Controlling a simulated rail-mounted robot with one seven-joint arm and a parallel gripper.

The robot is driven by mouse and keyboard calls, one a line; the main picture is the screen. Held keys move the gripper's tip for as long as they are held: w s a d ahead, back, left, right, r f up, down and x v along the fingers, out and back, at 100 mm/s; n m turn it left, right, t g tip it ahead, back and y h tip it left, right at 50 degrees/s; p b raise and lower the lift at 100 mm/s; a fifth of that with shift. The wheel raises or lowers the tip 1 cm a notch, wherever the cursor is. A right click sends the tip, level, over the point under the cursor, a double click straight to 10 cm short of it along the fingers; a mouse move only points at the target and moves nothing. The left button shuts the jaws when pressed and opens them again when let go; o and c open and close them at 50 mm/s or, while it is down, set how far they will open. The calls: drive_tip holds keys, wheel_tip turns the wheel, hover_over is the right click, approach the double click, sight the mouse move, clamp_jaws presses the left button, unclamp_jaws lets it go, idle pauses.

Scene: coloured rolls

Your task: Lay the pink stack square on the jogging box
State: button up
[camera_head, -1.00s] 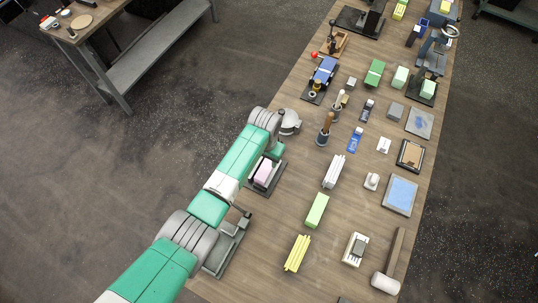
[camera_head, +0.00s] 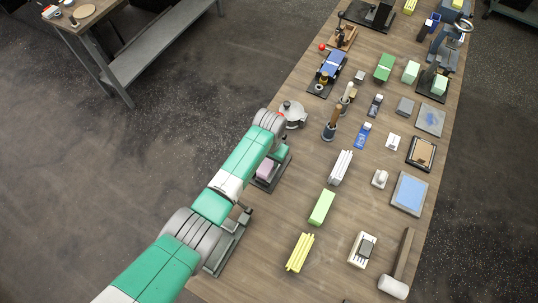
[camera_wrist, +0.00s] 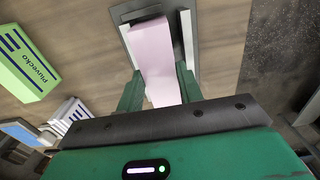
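The pink stack (camera_wrist: 153,55) is a pale pink block between the two green fingers of my gripper (camera_wrist: 160,80). The fingertips lie against its sides in the wrist view, with no clear gap. The jogging box (camera_wrist: 121,32) is a grey tray with raised walls, with the stack over or in it. The stack looks slightly skewed to the walls. In the head view the stack (camera_head: 265,169) shows beside my arm at the box (camera_head: 280,172). Whether its underside touches the box floor is hidden.
A light green block (camera_head: 321,207) and a white stack (camera_head: 341,167) stand right of the box. Yellow strips (camera_head: 300,252) lie nearer the front. A dark grey stand (camera_head: 228,247) lies beside my arm. Bare table (camera_head: 300,165) lies between the box and the white stack.

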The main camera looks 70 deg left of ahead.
sight(270, 161)
idle(0.3)
wheel_tip(270, 161, up, 6)
drive_tip(key=p, duration=0.6)
drive_tip(key=shift+r, duration=0.15)
